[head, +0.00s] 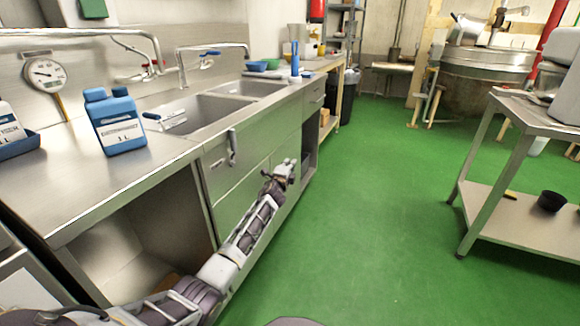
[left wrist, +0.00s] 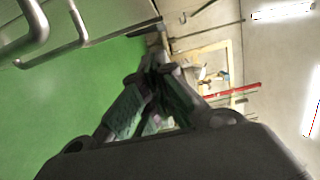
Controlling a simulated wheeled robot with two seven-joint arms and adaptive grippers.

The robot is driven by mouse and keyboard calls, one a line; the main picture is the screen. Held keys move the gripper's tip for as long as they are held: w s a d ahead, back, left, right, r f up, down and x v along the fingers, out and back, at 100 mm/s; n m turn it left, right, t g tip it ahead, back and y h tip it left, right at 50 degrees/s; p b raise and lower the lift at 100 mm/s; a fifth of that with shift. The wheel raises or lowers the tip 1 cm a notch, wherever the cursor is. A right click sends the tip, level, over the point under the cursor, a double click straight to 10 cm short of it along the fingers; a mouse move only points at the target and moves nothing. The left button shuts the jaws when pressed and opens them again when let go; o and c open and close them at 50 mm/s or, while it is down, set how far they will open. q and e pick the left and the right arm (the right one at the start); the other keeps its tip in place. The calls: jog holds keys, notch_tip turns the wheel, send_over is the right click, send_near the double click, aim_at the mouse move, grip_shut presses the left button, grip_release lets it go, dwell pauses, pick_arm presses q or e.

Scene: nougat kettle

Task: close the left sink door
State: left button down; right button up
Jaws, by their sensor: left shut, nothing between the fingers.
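The steel sink unit (head: 60,200) runs along the left wall, with two basins in its top. A steel front panel (head: 225,178) with an upright handle (head: 232,147) is below the near basin and looks about flush with the front. I cannot tell for sure whether it is the left sink door. My left gripper (head: 286,168) is shut and empty, low in front of the cabinet, right of that handle. My forearm hides part of the lower front. The left wrist view shows the closed fingers (left wrist: 158,68) and curved metal handles (left wrist: 78,22) beyond at upper left. My right gripper is out of view.
An open bay (head: 130,250) lies under the near counter, and a dark opening (head: 309,140) farther along. A blue bottle (head: 119,122) stands on the counter. Green floor (head: 370,200) is clear up to a steel table (head: 520,220) at right.

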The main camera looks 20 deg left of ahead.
pick_arm(q)
jog(key=s+d+p, duration=0.2)
jog(key=s+d, duration=0.5)
jog(key=shift+s+d+p, duration=0.2)
jog(key=shift+d+p, duration=0.05)
jog(key=shift+p, duration=0.1)
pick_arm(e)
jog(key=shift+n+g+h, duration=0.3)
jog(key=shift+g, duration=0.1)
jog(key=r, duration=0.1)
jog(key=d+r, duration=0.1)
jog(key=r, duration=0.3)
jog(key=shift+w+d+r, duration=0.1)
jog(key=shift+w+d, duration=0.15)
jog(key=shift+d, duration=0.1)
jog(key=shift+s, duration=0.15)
